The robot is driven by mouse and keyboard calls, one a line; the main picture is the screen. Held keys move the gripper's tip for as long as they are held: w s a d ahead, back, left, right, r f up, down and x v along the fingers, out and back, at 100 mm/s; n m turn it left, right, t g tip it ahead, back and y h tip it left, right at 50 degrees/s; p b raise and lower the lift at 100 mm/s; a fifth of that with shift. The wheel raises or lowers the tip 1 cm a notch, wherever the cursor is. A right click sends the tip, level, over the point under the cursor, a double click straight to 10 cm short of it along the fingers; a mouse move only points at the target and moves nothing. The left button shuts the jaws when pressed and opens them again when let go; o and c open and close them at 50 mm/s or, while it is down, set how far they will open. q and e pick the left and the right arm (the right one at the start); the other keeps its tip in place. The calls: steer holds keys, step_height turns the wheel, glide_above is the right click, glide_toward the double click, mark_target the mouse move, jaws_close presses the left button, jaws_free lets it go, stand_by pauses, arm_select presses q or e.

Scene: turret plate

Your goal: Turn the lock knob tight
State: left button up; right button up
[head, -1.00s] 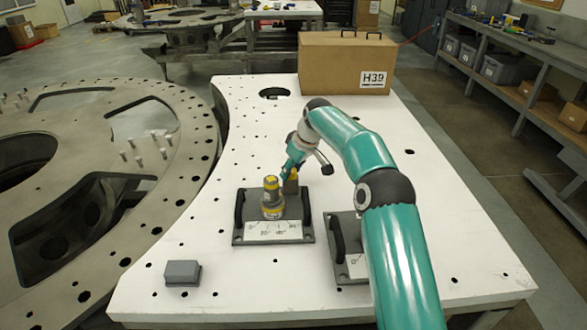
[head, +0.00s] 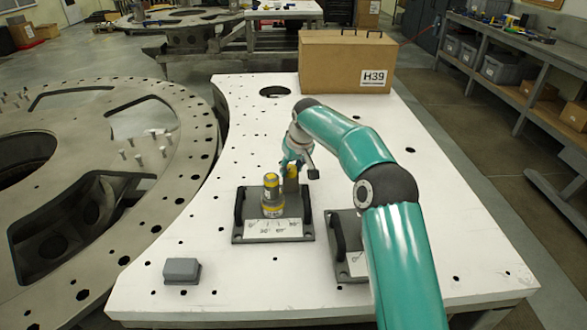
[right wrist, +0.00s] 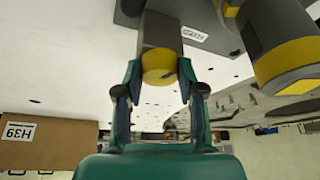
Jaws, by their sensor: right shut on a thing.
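The lock knob (head: 291,184) stands on a dark grey plate (head: 238,237), just right and behind a grey and yellow upright cylinder (head: 272,196). A white angle-scale label (head: 272,229) lies along the plate's front. My right gripper (head: 291,167) is shut on the knob from above and behind. In the right wrist view the knob (right wrist: 159,62) shows a yellow end and a grey-brown body between the two fingers (right wrist: 158,85). The cylinder (right wrist: 283,55) is close beside them. The contact at the fingertips is small in the head view. My left gripper is out of view.
A second dark plate (head: 340,225) with a handle is partly hidden behind my right arm. A small grey block (head: 182,270) lies at the front left of the white table (head: 240,290). A cardboard box (head: 330,65) marked H39 stands at the back.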

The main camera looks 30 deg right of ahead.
steer(key=m+h, duration=0.1)
steer(key=m, duration=0.3)
steer(key=shift+w+a+r+m+h, duration=0.1)
steer(key=shift+a+m+h, duration=0.05)
steer(key=shift+m+h, duration=0.2)
steer(key=m+p, duration=0.1)
steer(key=m, duration=0.1)
steer(key=m+g+h+p, duration=0.1)
steer(key=m, duration=0.1)
steer(key=shift+w+g, duration=0.1)
steer(key=shift+g, duration=0.2)
steer(key=shift+m+g+h+p, duration=0.45)
steer(key=shift+m+g+p, duration=0.15)
steer(key=shift+m, duration=1.15)
steer(key=o, duration=1.1)
steer(key=shift+o, duration=0.2)
steer(key=v, duration=0.7)
steer(key=shift+a, duration=0.1)
